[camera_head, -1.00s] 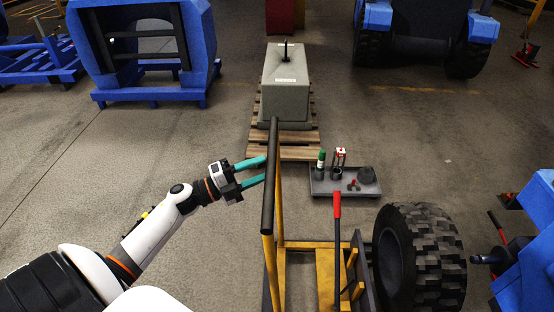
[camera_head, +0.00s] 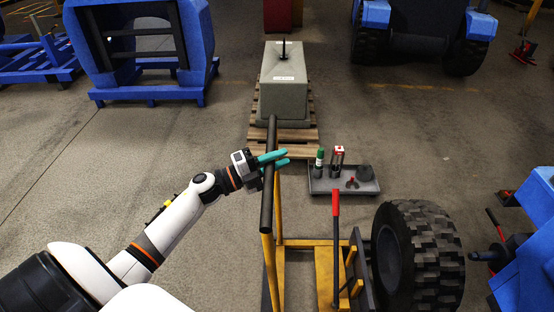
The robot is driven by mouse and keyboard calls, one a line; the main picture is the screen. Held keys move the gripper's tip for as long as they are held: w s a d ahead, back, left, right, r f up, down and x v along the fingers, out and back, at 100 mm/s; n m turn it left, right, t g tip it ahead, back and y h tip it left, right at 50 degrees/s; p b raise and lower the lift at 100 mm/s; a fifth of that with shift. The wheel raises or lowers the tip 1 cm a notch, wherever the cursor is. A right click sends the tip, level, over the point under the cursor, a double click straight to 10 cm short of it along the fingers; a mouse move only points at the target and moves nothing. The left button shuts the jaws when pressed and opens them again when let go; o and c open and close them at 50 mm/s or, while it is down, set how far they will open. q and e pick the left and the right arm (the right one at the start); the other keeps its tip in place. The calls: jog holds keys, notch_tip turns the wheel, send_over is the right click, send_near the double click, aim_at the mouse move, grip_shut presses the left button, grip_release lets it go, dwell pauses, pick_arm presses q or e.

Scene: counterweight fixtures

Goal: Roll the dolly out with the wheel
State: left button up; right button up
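The dolly's yellow frame (camera_head: 325,272) stands at the bottom centre with a long dark push bar (camera_head: 267,200) on its left side. A large black wheel (camera_head: 430,258) stands upright at the dolly's right side. A lever with a red grip (camera_head: 336,203) rises from the dolly. My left gripper (camera_head: 286,158) is at the far part of the push bar, its teal fingers reaching across it and past its right side. Its fingers are close together; whether they press on the bar cannot be made out. My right gripper is not in view.
A grey counterweight block (camera_head: 283,95) sits on a wooden pallet (camera_head: 262,146) straight ahead. A grey tray (camera_head: 322,185) with a green-capped can and small parts lies beyond the dolly. Blue machinery (camera_head: 535,245) stands close at the right. Open floor lies on the left.

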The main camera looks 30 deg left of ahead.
pick_arm(q)
jog(key=shift+s+a, duration=0.1)
jog(key=shift+a, duration=0.15)
grip_shut()
jog(key=shift+s+a+f, duration=0.1)
jog(key=shift+a, duration=0.05)
jog(key=shift+s+a, duration=0.2)
jog(key=o, duration=0.6)
grip_release()
jog(key=shift+a, duration=0.1)
jog(key=o, duration=0.4)
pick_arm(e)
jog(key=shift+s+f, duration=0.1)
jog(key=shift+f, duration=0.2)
pick_arm(q)
jog(key=v, duration=1.1)
jog(key=shift+s+a, duration=0.1)
jog(key=shift+s, duration=0.25)
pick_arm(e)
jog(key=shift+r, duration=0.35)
